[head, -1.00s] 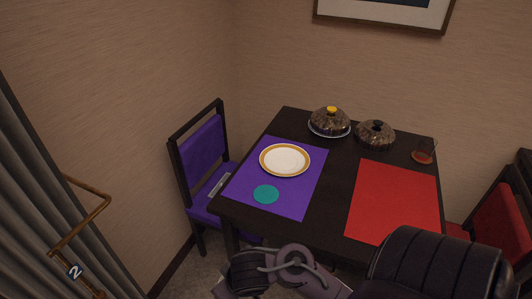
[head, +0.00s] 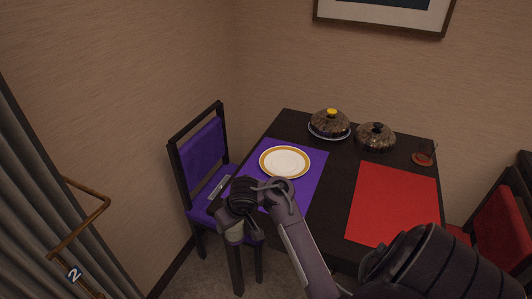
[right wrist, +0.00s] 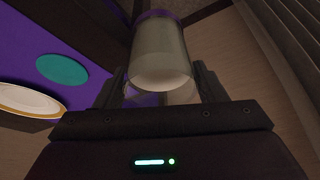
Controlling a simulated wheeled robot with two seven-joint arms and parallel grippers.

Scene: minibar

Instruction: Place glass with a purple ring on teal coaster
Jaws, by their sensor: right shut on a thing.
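In the right wrist view, a clear glass with a purple ring (right wrist: 162,55) is between the fingers of my right gripper (right wrist: 162,88), which is shut on it. The ring shows at the end away from the gripper. In the head view, my right gripper (head: 236,217) is at the table's near left corner and the glass is mostly hidden. The flat, round teal coaster (right wrist: 61,69) is bare on the purple mat, left of the glass in the right wrist view; my gripper and arm hide it in the head view. My left gripper is not in view.
A white plate with a yellow rim (head: 285,161) lies on the purple mat (head: 309,183). A red mat (head: 393,203) is bare. A purple chair (head: 204,151) stands at left.

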